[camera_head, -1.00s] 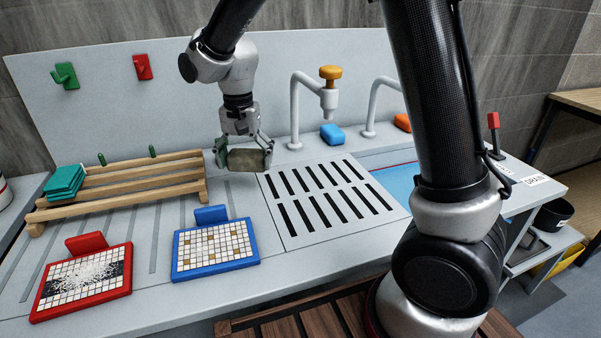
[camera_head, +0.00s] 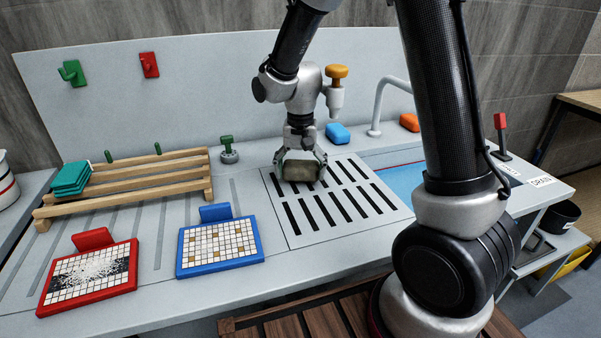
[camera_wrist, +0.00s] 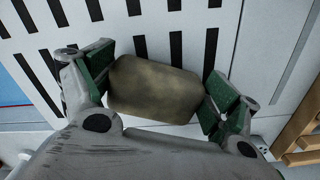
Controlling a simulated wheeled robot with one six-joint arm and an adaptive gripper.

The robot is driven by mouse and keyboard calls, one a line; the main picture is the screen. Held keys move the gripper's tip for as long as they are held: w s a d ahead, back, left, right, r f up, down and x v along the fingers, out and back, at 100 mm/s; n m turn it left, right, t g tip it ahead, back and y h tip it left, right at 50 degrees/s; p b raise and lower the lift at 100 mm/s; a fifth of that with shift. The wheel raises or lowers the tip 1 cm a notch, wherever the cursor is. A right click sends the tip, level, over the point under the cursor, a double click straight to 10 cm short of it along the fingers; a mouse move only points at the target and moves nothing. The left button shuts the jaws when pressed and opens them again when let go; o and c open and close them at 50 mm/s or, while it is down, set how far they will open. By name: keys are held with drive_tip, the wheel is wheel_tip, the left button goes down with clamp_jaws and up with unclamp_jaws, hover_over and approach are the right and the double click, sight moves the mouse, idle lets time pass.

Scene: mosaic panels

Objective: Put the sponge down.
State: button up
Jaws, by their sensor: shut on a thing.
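The sponge (camera_head: 301,171) is a dull brownish-olive block. My gripper (camera_head: 300,172) is shut on it, one finger at each end, over the back left part of the white slotted drain panel (camera_head: 305,235). In the wrist view the sponge (camera_wrist: 153,89) sits between the green-padded fingers of my gripper (camera_wrist: 155,88), with the panel's black slots behind it. I cannot tell whether the sponge touches the panel or hangs just above it.
A blue-framed mosaic panel (camera_head: 219,247) and a red-framed one (camera_head: 88,277) lie at the front left. A wooden rack (camera_head: 130,185) with green pads (camera_head: 71,178) stands behind them. A blue block (camera_head: 338,134) and tap (camera_head: 385,100) are behind the drain panel. The panel's front is clear.

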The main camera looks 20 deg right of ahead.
sight(301, 168)
drive_tip(key=shift+f, duration=0.35)
drive_tip(key=shift+f, duration=0.15)
drive_tip(key=o, duration=0.8)
drive_tip(key=shift+c, duration=0.2)
wheel_tip(301, 168, up, 8)
drive_tip(key=shift+f, duration=0.1)
drive_tip(key=shift+s, duration=0.1)
